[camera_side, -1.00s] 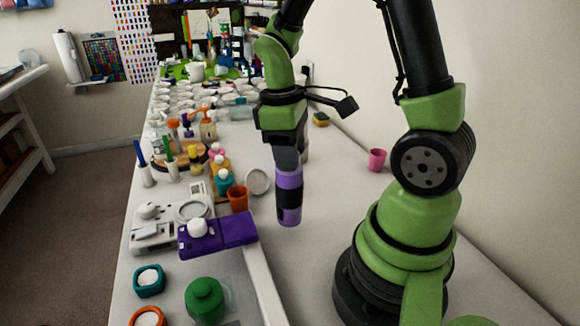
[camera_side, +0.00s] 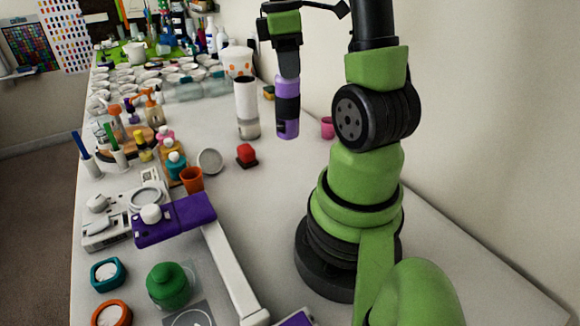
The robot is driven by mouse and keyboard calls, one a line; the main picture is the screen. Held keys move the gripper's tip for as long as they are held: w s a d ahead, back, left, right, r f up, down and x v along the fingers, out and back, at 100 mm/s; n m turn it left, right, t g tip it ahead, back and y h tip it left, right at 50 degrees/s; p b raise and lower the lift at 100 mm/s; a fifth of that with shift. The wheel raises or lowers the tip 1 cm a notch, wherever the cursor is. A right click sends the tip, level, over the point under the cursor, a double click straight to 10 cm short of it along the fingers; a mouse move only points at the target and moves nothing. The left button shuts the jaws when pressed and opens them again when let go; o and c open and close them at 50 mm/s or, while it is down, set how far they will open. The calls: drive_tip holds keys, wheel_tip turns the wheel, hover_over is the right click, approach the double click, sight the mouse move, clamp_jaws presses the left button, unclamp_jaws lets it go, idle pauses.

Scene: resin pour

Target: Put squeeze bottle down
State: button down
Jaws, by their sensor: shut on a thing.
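My gripper (camera_side: 287,128) hangs point-down above or at the back right of the table, at the end of the green and black arm. Its lower part is purple with a black band. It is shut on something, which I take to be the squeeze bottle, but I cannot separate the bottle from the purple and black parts. I cannot tell whether the lower tip touches the table. A white cylinder with a greyish lower end (camera_side: 246,105) stands upright to its left, apart from it in the picture.
A red block on a dark base (camera_side: 247,153) and a pink cup (camera_side: 327,127) stand nearby. A purple-topped device (camera_side: 175,218), an orange cup (camera_side: 192,179) and a green jar (camera_side: 168,285) are at the front left. Several white cups crowd the back.

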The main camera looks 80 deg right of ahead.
sight(293, 87)
drive_tip(key=f, duration=0.5)
drive_tip(key=shift+s+d, duration=0.3)
drive_tip(key=shift+f, duration=2.6)
drive_tip(key=c, duration=0.6)
unclamp_jaws()
drive_tip(key=shift+c, duration=0.2)
